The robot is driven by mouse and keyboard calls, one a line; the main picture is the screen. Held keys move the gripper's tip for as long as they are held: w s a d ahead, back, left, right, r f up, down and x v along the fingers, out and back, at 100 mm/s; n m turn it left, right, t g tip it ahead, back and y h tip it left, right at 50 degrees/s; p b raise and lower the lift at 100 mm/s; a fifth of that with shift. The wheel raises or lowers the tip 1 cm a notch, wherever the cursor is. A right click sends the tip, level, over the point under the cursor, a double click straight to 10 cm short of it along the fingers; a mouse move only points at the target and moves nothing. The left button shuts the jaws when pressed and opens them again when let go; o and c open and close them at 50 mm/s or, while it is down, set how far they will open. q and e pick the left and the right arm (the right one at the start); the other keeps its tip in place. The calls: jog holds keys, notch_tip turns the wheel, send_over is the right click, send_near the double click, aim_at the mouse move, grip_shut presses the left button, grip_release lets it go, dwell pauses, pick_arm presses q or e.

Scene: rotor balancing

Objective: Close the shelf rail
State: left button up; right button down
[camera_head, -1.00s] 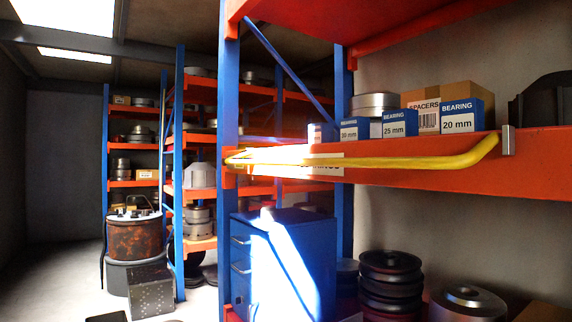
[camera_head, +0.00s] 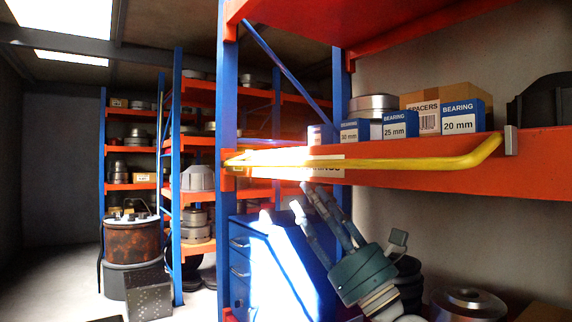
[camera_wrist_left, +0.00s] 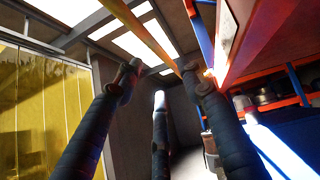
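The yellow shelf rail (camera_head: 400,164) runs across the front of the orange shelf beam (camera_head: 540,165) in the head view. Its left end is at the blue post, and its bent right end is near a small grey bracket (camera_head: 510,140). My left gripper (camera_head: 316,195) is below the rail, its fingers pointing up and left. The fingers are spread and empty, with the tips just under the rail; I cannot tell whether any touch it. In the left wrist view the open fingers (camera_wrist_left: 160,82) show, with the rail (camera_wrist_left: 150,38) passing above and between them. My right gripper is not in view.
Bearing boxes (camera_head: 400,124), a spacers carton (camera_head: 425,101) and a metal ring (camera_head: 374,105) stand on the shelf behind the rail. A blue drawer cabinet (camera_head: 240,262) stands below. Open floor (camera_head: 60,290) lies at the left.

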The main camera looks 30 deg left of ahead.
aim_at(286, 164)
pick_arm(q)
jog(key=p+x, duration=0.4)
jog(key=x, duration=0.5)
jog(key=shift+a+r, duration=0.2)
jog(key=shift+r, duration=0.15)
jog(key=shift+w+a+r, duration=0.15)
jog(key=shift+a+r, duration=0.05)
jog(key=shift+a, duration=0.15)
grip_shut()
